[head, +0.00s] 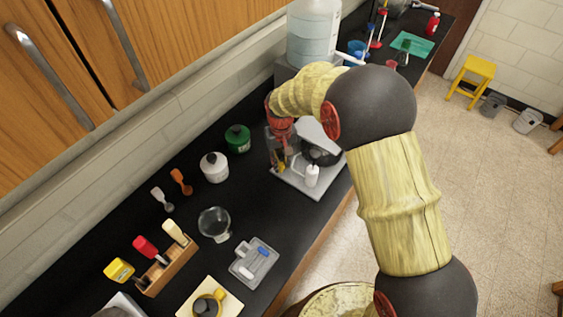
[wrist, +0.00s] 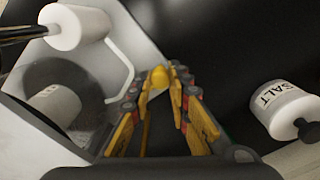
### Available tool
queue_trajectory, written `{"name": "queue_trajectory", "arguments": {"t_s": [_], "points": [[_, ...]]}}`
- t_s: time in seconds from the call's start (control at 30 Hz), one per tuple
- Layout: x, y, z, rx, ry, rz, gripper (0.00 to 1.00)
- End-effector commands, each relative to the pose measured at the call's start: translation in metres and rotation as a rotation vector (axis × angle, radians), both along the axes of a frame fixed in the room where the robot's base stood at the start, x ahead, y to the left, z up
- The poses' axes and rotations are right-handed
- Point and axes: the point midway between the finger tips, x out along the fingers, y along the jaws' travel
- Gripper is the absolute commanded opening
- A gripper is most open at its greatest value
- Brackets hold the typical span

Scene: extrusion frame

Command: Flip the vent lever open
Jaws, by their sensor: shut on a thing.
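A grey appliance (head: 292,186) with a dark round part and a white cylinder (head: 312,175) stands on the black counter. In the wrist view its pale body (wrist: 32,140) fills the left side, with the white cylinder (wrist: 76,27) at upper left. My gripper (head: 281,167) is lowered at the appliance's left edge.
A white salt jar (wrist: 286,108) is close on the right in the wrist view; it also shows in the head view (head: 214,168). A green jar (head: 238,138) stands near it. A glass bowl (head: 214,223) and a grey tray (head: 254,262) are nearer. A water jug (head: 313,35) stands behind.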

Motion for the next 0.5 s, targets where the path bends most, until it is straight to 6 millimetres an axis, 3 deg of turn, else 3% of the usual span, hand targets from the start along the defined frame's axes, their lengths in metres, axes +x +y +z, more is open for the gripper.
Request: {"name": "queue_trajectory", "arguments": {"t_s": [0.13,0.17,0.5], "points": [[0.0002,0.0006,0.0002,0.001,-0.001,0.000,0.00],[0.0003,0.0006,0.0002,0.001,-0.001,0.001,0.20],[0.0003,0.0005,0.0002,0.000,-0.001,0.002,0.37]]}}
